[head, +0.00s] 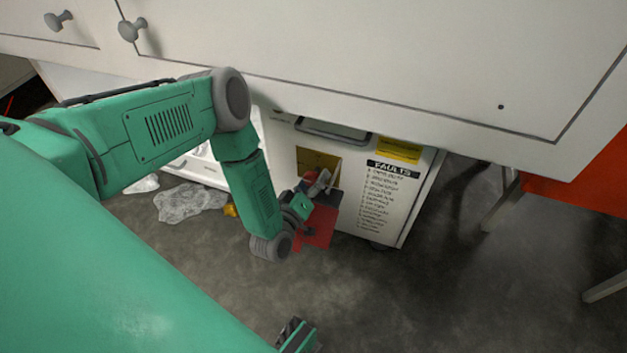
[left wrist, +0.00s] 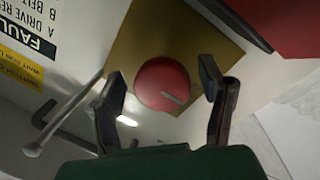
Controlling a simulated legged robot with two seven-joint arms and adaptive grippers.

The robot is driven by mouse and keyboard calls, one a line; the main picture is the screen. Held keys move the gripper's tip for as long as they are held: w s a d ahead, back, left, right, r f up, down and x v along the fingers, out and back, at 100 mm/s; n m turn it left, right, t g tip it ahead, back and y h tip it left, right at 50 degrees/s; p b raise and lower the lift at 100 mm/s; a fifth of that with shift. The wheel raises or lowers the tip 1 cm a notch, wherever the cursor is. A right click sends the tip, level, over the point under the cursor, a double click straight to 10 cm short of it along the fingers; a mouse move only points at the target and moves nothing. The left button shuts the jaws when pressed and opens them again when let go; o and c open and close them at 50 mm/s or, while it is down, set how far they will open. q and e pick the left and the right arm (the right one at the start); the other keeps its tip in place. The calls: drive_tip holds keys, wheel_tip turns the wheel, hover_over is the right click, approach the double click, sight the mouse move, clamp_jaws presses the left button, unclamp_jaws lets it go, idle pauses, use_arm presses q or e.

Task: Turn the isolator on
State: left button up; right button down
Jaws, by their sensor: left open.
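The isolator shows in the left wrist view as a round red knob (left wrist: 163,84) with a pale slot-like mark, on a square yellow-brown plate (left wrist: 150,35). In the head view the plate (head: 318,160) is on the front of a white cabinet (head: 385,215), and the knob is mostly hidden by my gripper. My left gripper (head: 322,182) is in front of the plate. In the left wrist view the fingers of my left gripper (left wrist: 162,75) are open, one on each side of the knob. I cannot tell whether they touch it.
A white counter (head: 400,60) overhangs the cabinet. Crumpled clear plastic (head: 190,201) lies on the floor. The floor to the right is mostly clear.

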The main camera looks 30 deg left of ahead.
use_arm(q)
drive_tip(key=shift+a, duration=0.1)
drive_tip(key=c, duration=1.2)
drive_tip(key=shift+a+f, duration=0.1)
drive_tip(key=shift+a, duration=0.05)
drive_tip(key=shift+m+p, duration=0.5)
drive_tip(key=shift+m, duration=0.1)
drive_tip(key=m+p, duration=0.2)
drive_tip(key=m, duration=0.1)
drive_tip(key=shift+r+g, duration=0.2)
drive_tip(key=shift+g, duration=0.1)
drive_tip(key=m+p, duration=0.2)
drive_tip(key=m, duration=0.2)
drive_tip(key=m+y+p, duration=0.1)
drive_tip(key=m, duration=0.3)
drive_tip(key=shift+g, duration=0.4)
drive_tip(key=m, duration=0.4)
drive_tip(key=shift+f+y, duration=0.1)
drive_tip(key=shift+y, duration=0.2)
